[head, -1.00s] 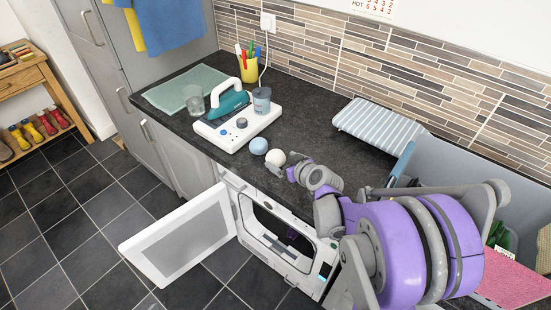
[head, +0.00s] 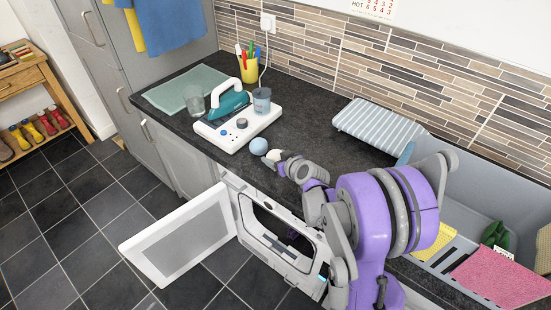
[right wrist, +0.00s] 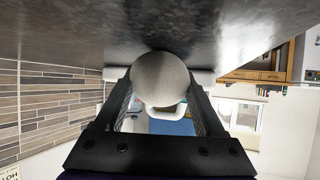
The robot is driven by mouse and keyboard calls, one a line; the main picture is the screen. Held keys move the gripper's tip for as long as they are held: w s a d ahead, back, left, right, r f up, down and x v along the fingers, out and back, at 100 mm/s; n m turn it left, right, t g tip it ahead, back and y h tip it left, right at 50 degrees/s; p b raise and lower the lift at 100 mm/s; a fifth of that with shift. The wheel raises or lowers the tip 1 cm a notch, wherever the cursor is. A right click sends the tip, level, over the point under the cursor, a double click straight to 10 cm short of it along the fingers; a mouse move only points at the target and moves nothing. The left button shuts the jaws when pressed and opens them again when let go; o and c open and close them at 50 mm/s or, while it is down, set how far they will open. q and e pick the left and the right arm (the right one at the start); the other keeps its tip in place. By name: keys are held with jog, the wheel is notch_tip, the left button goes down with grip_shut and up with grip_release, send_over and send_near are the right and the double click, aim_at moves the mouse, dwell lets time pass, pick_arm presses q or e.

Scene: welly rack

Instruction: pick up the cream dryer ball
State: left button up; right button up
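The cream dryer ball (head: 271,156) sits on the dark worktop, just right of a pale blue ball (head: 258,146). My right gripper (head: 277,159) is low at the cream ball and partly covers it in the head view. In the right wrist view the cream ball (right wrist: 162,78) is between the tips of my right gripper (right wrist: 161,88), one finger on each side. The fingers are wide apart, and no clear squeeze on the ball shows. The ball appears to rest against the worktop. My left gripper is not in view.
A white board (head: 236,130) with a teal iron (head: 230,104) and a blue-grey cup (head: 262,101) stands left of the balls. A glass (head: 194,100) and a yellow pen pot (head: 249,70) are behind. Below, a white appliance door (head: 182,238) hangs open. A striped mat (head: 378,125) lies right.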

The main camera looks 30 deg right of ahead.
jog(key=c, duration=0.5)
